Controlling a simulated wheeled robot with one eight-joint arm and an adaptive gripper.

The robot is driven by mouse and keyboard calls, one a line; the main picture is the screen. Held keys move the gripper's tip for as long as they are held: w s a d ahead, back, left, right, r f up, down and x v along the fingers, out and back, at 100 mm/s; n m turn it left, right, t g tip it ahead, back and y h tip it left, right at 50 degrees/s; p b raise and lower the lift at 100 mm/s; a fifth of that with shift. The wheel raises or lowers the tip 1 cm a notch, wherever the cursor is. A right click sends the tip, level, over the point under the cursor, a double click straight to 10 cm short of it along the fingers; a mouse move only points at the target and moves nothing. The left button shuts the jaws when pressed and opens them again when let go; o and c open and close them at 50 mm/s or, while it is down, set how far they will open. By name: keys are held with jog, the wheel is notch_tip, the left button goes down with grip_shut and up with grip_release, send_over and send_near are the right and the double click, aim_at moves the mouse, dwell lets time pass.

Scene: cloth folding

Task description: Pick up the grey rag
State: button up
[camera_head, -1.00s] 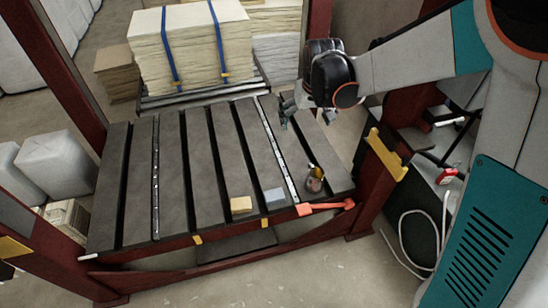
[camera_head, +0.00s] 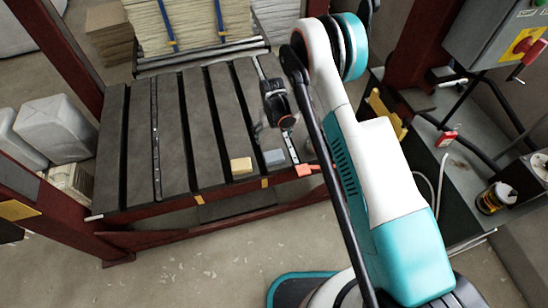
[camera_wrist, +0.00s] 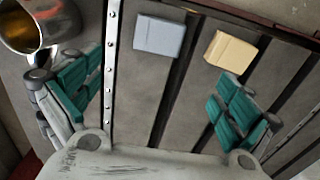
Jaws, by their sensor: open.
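The grey rag (camera_head: 274,157) is a small folded block near the front edge of the slatted table (camera_head: 112,165). It lies just right of a pale yellow folded rag (camera_head: 241,165). In the wrist view, the grey rag (camera_wrist: 158,37) lies flat ahead of my fingers, and the yellow rag (camera_wrist: 230,50) is right of it. My gripper (camera_wrist: 160,88) is open and empty, its teal-padded fingers spread wide. In the head view, my gripper (camera_head: 268,132) is over the table, a little behind the grey rag, and its fingers are hard to make out.
A metal cup (camera_wrist: 28,28) with amber contents is at the upper left of the wrist view, close to my left finger. The table's left slats are bare. Stacked sheets (camera_head: 168,25) stand behind.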

jog(key=b, duration=0.3)
send_over(274, 155)
jog(key=f, duration=0.9)
jog(key=shift+a+f, duration=0.2)
jog(key=shift+a, duration=0.1)
jog(key=shift+s+d+f+b, duration=0.15)
jog(key=shift+f+b, duration=0.55)
jog(key=shift+f, duration=0.7)
jog(key=shift+w+d+f+b, duration=0.15)
jog(key=shift+f+b, duration=0.5)
jog(key=shift+f, duration=0.7)
jog(key=shift+s+r, duration=0.1)
jog(key=c, duration=1.2)
jog(key=shift+c, duration=0.2)
jog(key=shift+r, duration=0.1)
notch_tip(274, 155, up, 20)
jog(key=p, duration=0.6)
jog(key=shift+p, duration=0.4)
